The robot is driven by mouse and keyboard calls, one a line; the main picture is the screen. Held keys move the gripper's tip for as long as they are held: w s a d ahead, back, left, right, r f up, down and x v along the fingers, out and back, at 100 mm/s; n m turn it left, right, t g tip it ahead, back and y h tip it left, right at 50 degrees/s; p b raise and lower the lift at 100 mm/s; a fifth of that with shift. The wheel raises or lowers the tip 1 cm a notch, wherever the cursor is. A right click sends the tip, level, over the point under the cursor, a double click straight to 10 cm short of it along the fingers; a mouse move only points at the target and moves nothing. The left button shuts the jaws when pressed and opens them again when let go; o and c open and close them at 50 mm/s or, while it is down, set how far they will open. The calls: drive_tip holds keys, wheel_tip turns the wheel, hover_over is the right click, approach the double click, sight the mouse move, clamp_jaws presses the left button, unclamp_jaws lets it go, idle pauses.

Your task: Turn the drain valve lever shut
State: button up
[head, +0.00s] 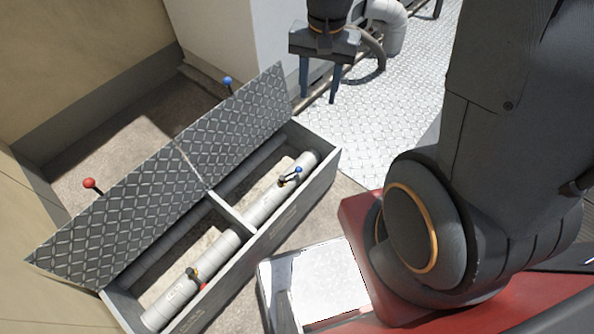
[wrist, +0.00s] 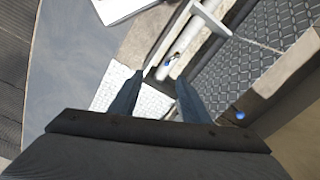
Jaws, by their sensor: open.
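A long grey box (head: 318,185) on the floor holds a pale pipe (head: 262,207) with two valves. The right valve has a blue-tipped lever (head: 291,174); it also shows small in the wrist view (wrist: 168,62). The left valve has a red-tipped lever (head: 203,287), partly hidden by the pipe and box wall. I cannot tell which one is the drain valve. My gripper (head: 318,101) is open and empty, beyond the box and above the white patterned floor. Its two blue-grey fingers (wrist: 159,77) are apart and touch nothing.
Two tread-plate lids (head: 130,215) stand open along the box's far side. A red ball knob (head: 89,183) and a blue ball knob (head: 228,81) stick up behind them. A divider (head: 232,215) splits the box. A white-topped case (head: 315,285) stands near my base.

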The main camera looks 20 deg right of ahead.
drive_tip(key=w+f+m+g+b, duration=0.1)
drive_tip(key=w+f+m+b, duration=0.35)
drive_tip(key=f+b, duration=0.55)
drive_tip(key=w+f+m+b, duration=0.3)
drive_tip(key=w+f+b, duration=0.3)
drive_tip(key=f, duration=0.8)
drive_tip(key=m+g+b, duration=0.1)
drive_tip(key=m+b, duration=0.7)
drive_tip(key=b, duration=0.9)
hover_over(298, 168)
drive_tip(key=w, duration=0.2)
wheel_tip(298, 168, down, 27)
drive_tip(key=shift+y, duration=0.3)
drive_tip(key=f+b, duration=0.1)
drive_tip(key=f, duration=0.1)
drive_tip(key=s+f, duration=0.1)
drive_tip(key=f, duration=0.2)
drive_tip(key=f+b, duration=0.1)
drive_tip(key=f, duration=0.1)
drive_tip(key=shift+s+d+f+b, duration=0.15)
drive_tip(key=shift+s+b, duration=0.2)
drive_tip(key=shift+c, duration=0.3)
clamp_jaws()
